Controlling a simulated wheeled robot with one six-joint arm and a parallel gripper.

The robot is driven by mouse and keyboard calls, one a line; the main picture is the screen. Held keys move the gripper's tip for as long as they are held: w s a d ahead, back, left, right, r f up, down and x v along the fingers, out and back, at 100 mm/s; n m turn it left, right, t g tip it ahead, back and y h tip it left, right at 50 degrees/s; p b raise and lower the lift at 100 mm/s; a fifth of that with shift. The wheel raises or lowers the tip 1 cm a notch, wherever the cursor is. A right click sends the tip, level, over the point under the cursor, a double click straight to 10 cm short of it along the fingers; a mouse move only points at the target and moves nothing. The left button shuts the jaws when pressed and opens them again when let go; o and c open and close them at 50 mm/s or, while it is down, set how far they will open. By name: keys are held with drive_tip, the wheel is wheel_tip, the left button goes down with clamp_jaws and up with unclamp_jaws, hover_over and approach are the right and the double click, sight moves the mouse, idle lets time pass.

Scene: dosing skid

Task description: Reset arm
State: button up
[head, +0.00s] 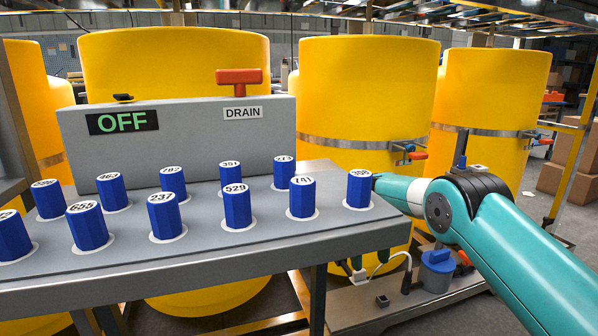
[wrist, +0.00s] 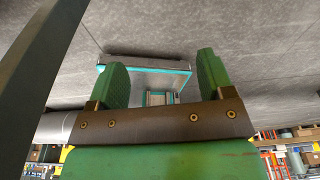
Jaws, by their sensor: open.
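My gripper (wrist: 163,76) shows in the wrist view with its two green fingers wide apart and nothing between them. It is open and empty. In the head view my teal arm (head: 520,245) comes in from the lower right and bends at a dark joint beside the panel's right end. My gripper is mostly hidden there behind the panel's right edge; dark green tips show just below it. The arm's front end lies behind the blue knob marked 308 (head: 360,190); whether they touch cannot be told.
Several numbered blue knobs stand in two rows on the grey panel (head: 330,228). Behind them a grey box (head: 200,150) carries an OFF display (head: 122,122) and a red DRAIN handle (head: 239,77). Large yellow tanks (head: 365,90) stand behind. A blue-topped pump (head: 438,268) sits low at the right.

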drive_tip(key=s+d+r+n+t, duration=0.2)
drive_tip(key=s+d+r+n, duration=0.5)
drive_tip(key=s+r+n, duration=0.65)
drive_tip(key=s+d+n+t, duration=0.1)
drive_tip(key=s+d+n, duration=0.1)
drive_tip(key=s+n, duration=0.7)
drive_tip(key=s+d+n+t, duration=0.2)
drive_tip(key=s+n, duration=0.8)
drive_tip(key=s+a+r+n+g+y, duration=0.2)
drive_tip(key=s+a+r+n, duration=0.15)
drive_tip(key=a, duration=0.35)
drive_tip(key=s+a+r+n+g+y, duration=0.1)
drive_tip(key=s+a+r+n+y, duration=0.3)
drive_tip(key=a, duration=0.3)
wheel_tip(320, 180, up, 37)
drive_tip(key=s+h+p, duration=0.1)
drive_tip(key=s+p, duration=0.1)
drive_tip(key=p, duration=3.4)
drive_tip(key=shift+a+m+p, duration=0.2)
drive_tip(key=shift+m+p, duration=0.1)
drive_tip(key=shift+m, duration=0.1)
